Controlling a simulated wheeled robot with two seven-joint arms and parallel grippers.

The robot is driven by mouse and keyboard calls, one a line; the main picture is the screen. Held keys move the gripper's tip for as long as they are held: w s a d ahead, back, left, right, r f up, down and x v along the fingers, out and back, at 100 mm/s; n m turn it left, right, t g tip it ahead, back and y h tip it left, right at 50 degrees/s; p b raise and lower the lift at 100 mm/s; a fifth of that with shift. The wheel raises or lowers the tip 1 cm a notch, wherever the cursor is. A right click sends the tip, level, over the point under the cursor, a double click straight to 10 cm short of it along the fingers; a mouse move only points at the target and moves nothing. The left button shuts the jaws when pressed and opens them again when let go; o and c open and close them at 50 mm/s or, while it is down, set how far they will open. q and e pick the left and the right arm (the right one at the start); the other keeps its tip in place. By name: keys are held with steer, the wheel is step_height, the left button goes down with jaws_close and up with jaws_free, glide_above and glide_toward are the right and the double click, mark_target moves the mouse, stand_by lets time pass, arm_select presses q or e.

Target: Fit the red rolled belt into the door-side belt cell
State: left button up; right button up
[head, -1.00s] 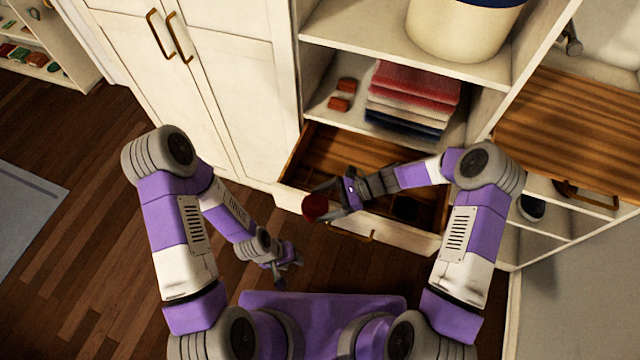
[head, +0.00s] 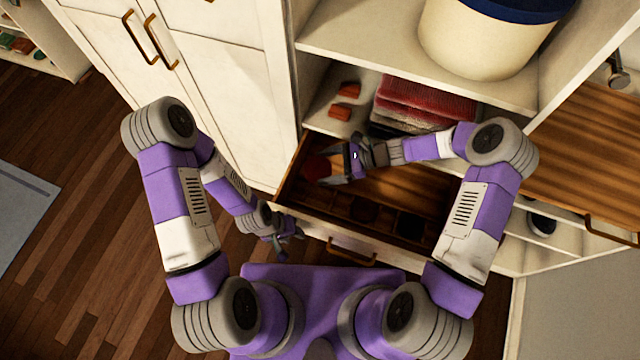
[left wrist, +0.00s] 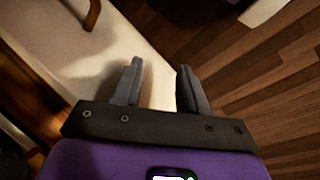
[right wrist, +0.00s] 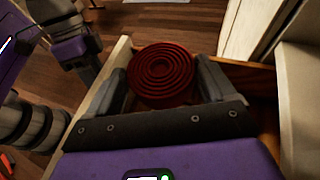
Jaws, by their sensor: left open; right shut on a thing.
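The red rolled belt (right wrist: 162,75) is a coiled disc between the fingers of my right gripper (right wrist: 168,90), which is shut on it. In the head view the belt (head: 316,166) is over the left end of the open drawer (head: 345,228), with my right gripper (head: 335,164) just to its right. The drawer has dark cells along its front side; a round dark thing (head: 363,209) sits in one. The cell area below the belt is partly hidden by the gripper. My left gripper (head: 290,242) is open and empty, outside the drawer front; it also shows in the left wrist view (left wrist: 158,85).
A cream bin (head: 480,45) stands on the shelf higher up. Closed cabinet doors (head: 215,100) are at the left. Open wooden floor lies to the left.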

step_height(320, 180, down, 7)
steer(key=b, duration=0.3)
steer(key=shift+s+b, duration=0.3)
step_height(320, 180, down, 10)
steer(key=b, duration=0.2)
steer(key=shift+b, duration=0.4)
steer(key=shift+c, duration=0.4)
steer(key=shift+f, duration=0.1)
steer(key=shift+c, duration=1.3)
steer(key=o, duration=1.3)
steer(key=shift+d, duration=0.25)
steer(key=p+v, duration=0.1)
steer(key=v, duration=0.6)
steer(key=shift+r, duration=0.25)
